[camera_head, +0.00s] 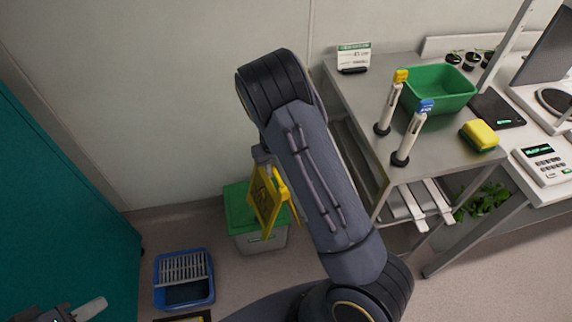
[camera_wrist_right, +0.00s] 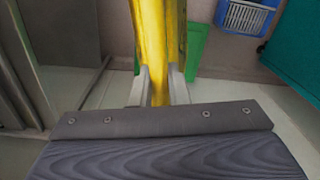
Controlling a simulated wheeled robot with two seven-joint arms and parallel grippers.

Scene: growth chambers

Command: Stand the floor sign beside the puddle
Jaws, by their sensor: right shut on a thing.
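The yellow floor sign (camera_head: 264,200) hangs off the floor beside my right arm, in front of the green-lidded bin. In the right wrist view the yellow sign (camera_wrist_right: 153,40) stands between the two fingers of my right gripper (camera_wrist_right: 158,88), which is shut on it. In the head view my right arm hides most of that gripper. My left gripper (camera_head: 82,311) is at the bottom left corner, cut by the frame edge; only one pale finger shows clearly. I see no puddle in either view.
A bin with a green lid (camera_head: 242,238) stands by the wall. A blue crate (camera_head: 184,300) sits on the floor left of it, near a teal cabinet (camera_head: 60,200). A steel bench (camera_head: 365,90) with pipettes and a green tub (camera_head: 440,90) stands right of my arm.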

